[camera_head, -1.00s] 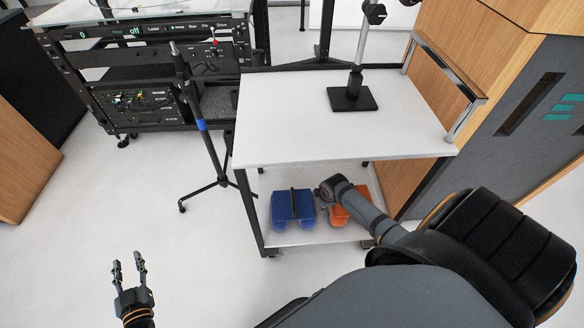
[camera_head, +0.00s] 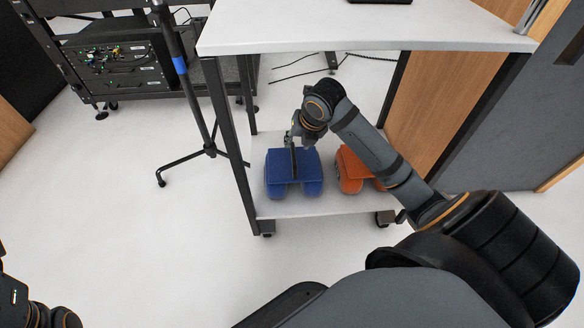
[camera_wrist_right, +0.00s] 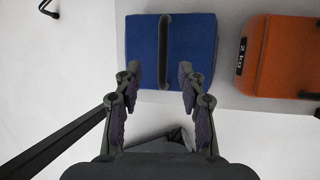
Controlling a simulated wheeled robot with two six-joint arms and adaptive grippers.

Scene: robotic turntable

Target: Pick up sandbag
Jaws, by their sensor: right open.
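A blue sandbag (camera_head: 281,172) with a dark handle strap lies on the lower shelf (camera_head: 335,205) of a white cart. An orange sandbag (camera_head: 352,172) lies to its right on the same shelf. My right gripper (camera_head: 292,136) is at the far edge of the blue sandbag, partly hidden behind my wrist. In the right wrist view, my right gripper (camera_wrist_right: 160,88) is open and empty, with its fingers to either side of the strap line of the blue sandbag (camera_wrist_right: 190,45). The orange sandbag (camera_wrist_right: 285,60), marked "2 kg", is at the right there. My left gripper's fingers are out of view.
The cart's white top shelf (camera_head: 350,30) overhangs the lower shelf, with dark posts (camera_head: 228,135) at its corners. A black tripod stand (camera_head: 190,90) is left of the cart. A wooden cabinet (camera_head: 450,115) stands to the right. The floor in front is clear.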

